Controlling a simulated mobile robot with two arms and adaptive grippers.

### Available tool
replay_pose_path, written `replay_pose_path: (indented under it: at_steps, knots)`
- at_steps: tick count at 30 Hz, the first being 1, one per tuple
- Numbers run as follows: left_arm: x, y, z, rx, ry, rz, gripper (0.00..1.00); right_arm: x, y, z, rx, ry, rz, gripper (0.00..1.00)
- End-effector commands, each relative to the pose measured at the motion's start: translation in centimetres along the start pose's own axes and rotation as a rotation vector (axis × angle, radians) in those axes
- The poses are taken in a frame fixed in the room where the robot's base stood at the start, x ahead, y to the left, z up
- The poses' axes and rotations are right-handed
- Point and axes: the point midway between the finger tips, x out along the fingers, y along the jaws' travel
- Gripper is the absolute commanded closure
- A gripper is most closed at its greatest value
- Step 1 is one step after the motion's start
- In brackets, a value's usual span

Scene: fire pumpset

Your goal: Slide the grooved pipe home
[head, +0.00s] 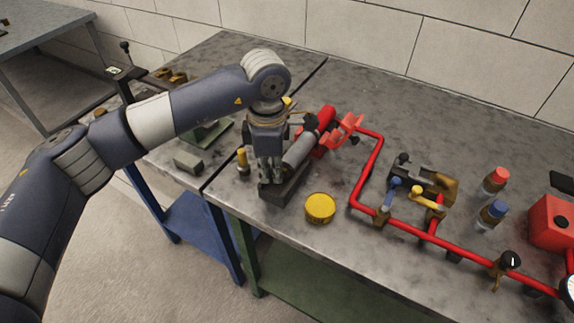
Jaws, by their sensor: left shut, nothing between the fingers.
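A short grey cylinder (299,152), which looks like the grooved pipe, lies at a slant over a dark block (284,192) on the grey workbench. Its far end points at a red pipe end (326,118) and a red coupling part (345,130). I cannot tell whether the grey and red ends touch. My left gripper (270,180) points down just left of the grey cylinder, close beside it. Its fingers are shut with nothing between them, and they hide part of the block. My right gripper is not in view.
A yellow tin (320,208) stands right of the block. Red piping (367,172) with valves runs along the bench to the right. Two small bottles (494,181) (491,214) and a red box (552,222) stand further right. The back of the bench is clear.

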Motion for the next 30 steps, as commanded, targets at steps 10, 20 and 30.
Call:
replay_pose_path:
  at_steps: [10,20,30]
  knots:
    - [0.0,0.2,0.1,0.0,0.0,0.001,1.0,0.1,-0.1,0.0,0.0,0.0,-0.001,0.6]
    - [0.1,-0.4,-0.2,0.001,0.0,0.001,1.0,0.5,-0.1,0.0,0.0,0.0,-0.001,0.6]
    - [-0.5,-0.8,-0.5,0.0,0.0,0.001,1.0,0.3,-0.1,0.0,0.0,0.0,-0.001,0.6]
